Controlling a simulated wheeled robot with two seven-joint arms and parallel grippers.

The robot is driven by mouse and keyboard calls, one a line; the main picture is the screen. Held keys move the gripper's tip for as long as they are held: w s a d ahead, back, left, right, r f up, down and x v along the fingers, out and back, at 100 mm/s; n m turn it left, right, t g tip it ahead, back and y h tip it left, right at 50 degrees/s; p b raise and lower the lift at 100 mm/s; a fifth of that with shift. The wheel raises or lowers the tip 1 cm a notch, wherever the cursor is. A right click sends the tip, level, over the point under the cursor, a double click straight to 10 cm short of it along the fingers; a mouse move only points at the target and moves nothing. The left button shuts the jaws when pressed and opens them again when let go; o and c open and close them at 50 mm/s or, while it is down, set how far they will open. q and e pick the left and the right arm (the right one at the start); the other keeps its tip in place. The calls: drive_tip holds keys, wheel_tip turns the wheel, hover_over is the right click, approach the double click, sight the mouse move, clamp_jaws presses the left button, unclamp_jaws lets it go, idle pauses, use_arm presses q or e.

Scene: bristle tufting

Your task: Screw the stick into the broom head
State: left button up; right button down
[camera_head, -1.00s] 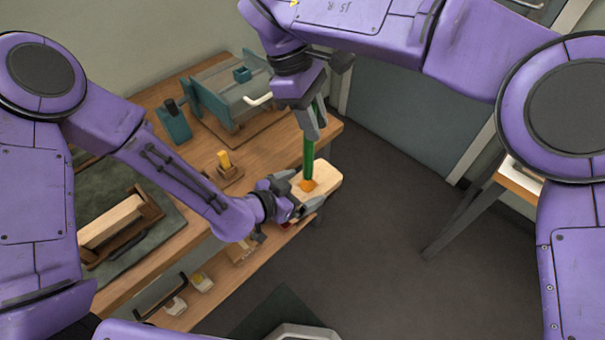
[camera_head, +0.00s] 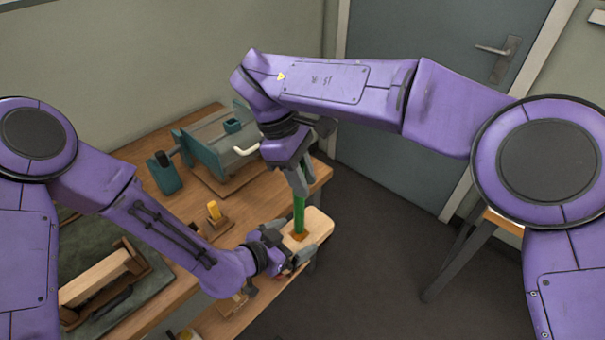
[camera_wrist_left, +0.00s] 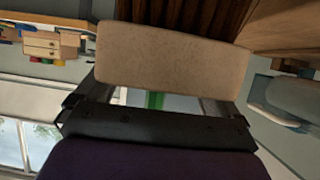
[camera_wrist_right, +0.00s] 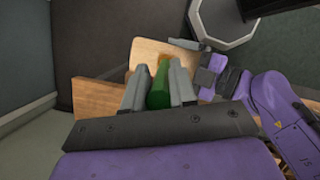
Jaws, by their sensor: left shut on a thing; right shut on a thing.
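The broom head (camera_head: 318,224) is a pale wooden block with rounded corners, held out past the table's edge. My left gripper (camera_head: 289,243) is shut on it from the left. The block (camera_wrist_left: 170,58) fills the middle of the left wrist view. The green stick (camera_head: 299,214) stands nearly upright, its lower end at an orange-brown patch on the block's top. How deep it sits is not visible. My right gripper (camera_head: 301,182) is shut on the stick from above. The right wrist view shows the stick (camera_wrist_right: 158,88) between the fingers, its end meeting the block (camera_wrist_right: 148,52).
The wooden table (camera_head: 240,185) carries a teal-grey machine (camera_head: 218,140), a small wooden holder with a yellow piece (camera_head: 214,213) and a wooden tray (camera_head: 145,262) with a pale block. Floor to the right is clear, up to another table (camera_head: 462,250).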

drive_tip(key=shift+f, duration=0.55)
use_arm(q)
drive_tip(key=c, duration=0.6)
use_arm(e)
drive_tip(key=m+g, duration=0.1)
drive_tip(key=m, duration=0.2)
drive_tip(key=m+y, duration=0.1)
drive_tip(key=m, duration=0.2)
drive_tip(key=m+g+y, duration=0.1)
drive_tip(key=m, duration=0.3)
drive_tip(key=shift+s+a+g, duration=0.25)
drive_tip(key=shift+g, duration=0.05)
drive_tip(key=c, duration=0.9)
unclamp_jaws()
drive_tip(key=shift+r, duration=2.25)
drive_tip(key=shift+r, duration=0.1)
